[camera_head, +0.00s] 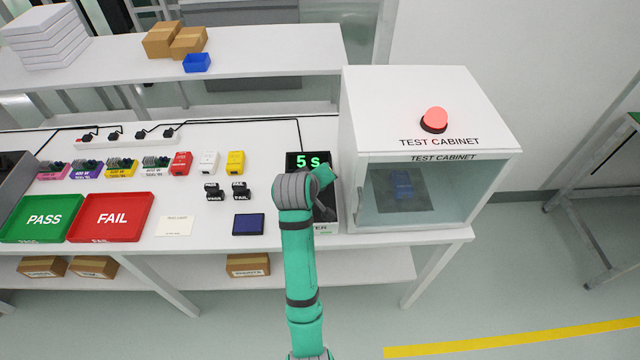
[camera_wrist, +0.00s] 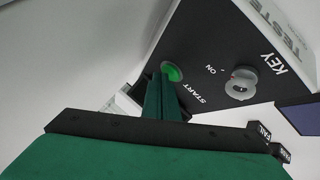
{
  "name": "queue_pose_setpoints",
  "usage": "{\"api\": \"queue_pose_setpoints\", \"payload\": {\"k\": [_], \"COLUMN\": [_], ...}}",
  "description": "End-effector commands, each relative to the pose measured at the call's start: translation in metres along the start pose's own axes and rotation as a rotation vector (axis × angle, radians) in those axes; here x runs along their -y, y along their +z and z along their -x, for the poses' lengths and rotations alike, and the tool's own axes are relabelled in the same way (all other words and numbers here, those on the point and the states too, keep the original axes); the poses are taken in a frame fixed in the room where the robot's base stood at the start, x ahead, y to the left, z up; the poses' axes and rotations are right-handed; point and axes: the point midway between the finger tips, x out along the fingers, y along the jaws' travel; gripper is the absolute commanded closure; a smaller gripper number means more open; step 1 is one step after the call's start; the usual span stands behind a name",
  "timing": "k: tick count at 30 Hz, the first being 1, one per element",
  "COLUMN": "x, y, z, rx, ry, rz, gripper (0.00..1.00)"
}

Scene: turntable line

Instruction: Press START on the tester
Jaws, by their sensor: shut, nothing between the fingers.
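The tester (camera_head: 333,222) stands left of the test cabinet, mostly hidden behind my arm in the head view. Its display (camera_head: 307,161) reads "5 s" in green. In the wrist view its black panel (camera_wrist: 205,50) carries the green START button (camera_wrist: 173,72) and a grey round key switch (camera_wrist: 241,85) marked ON and KEY. My gripper (camera_wrist: 158,78) is shut and empty. Its fingertips are at the near-left edge of the START button in the wrist view. I cannot tell whether they touch it or whether the button is pressed down.
The test cabinet (camera_head: 370,85) has a red dome lamp (camera_head: 434,118) on top and a blue item (camera_head: 401,184) behind its clear front. The green PASS tray (camera_head: 42,218), red FAIL tray (camera_head: 110,217), PASS and FAIL stamps (camera_head: 239,192) and a dark blue pad (camera_head: 248,224) lie left.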

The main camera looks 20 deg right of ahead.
Motion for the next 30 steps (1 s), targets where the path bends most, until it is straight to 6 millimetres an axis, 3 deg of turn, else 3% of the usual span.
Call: {"api": "queue_pose_setpoints", "payload": {"k": [20, 30], "x": [-0.002, -0.019], "y": [-0.013, -0.026], "z": [0.014, 0.033], "rx": [-0.007, -0.004], "ry": [-0.004, -0.001], "rz": [0.006, 0.002], "gripper": [1.0, 1.0]}}
